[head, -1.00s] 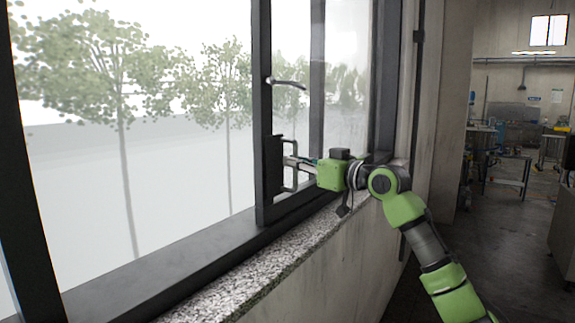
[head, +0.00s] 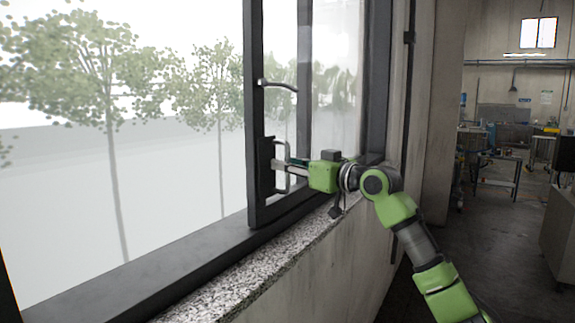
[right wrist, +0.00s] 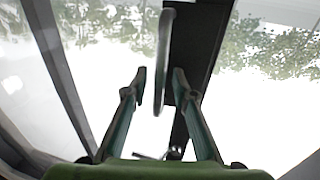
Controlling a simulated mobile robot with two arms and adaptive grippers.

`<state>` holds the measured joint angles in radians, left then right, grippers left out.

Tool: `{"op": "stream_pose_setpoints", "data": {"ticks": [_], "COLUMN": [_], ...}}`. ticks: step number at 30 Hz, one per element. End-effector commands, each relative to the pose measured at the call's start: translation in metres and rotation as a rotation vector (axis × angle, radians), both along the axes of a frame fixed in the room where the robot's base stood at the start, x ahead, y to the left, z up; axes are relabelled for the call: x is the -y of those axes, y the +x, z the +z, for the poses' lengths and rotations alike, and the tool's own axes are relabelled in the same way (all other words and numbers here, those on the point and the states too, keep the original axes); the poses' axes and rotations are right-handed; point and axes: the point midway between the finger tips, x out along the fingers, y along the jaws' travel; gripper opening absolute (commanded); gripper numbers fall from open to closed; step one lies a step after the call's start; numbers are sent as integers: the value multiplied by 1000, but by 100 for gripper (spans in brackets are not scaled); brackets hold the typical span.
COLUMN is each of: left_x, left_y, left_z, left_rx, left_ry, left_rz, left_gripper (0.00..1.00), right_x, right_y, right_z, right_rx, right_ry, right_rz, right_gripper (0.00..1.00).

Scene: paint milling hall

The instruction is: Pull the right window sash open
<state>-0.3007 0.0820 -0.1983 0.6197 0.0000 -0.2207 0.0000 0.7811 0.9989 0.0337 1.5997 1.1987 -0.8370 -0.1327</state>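The right window sash (head: 255,120) has a dark frame and clear glass. It stands at the middle of the head view, with open air showing to its left. My left gripper is not in view.
A speckled stone sill (head: 270,265) runs below the window on top of a worn wall (head: 320,275). The dark lower frame (head: 150,275) lies along it. To the right is open floor (head: 500,240), with a metal table (head: 500,172) farther back.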

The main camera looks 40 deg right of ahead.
Motion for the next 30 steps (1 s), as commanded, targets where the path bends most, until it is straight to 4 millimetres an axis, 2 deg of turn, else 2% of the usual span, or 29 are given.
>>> {"op": "stream_pose_setpoints", "data": {"ticks": [7, 11, 30], "left_x": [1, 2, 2], "left_y": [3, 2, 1], "left_z": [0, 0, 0], "left_rx": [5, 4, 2], "left_ry": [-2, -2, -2], "left_rz": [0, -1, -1], "left_gripper": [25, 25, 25], "right_x": [0, 2, 14], "right_y": [-2, -11, -94], "right_z": [0, -1, -1], "right_rx": [1, 1, -1], "right_ry": [0, 0, 1], "right_rz": [0, -1, 0], "right_gripper": [25, 25, 25]}}
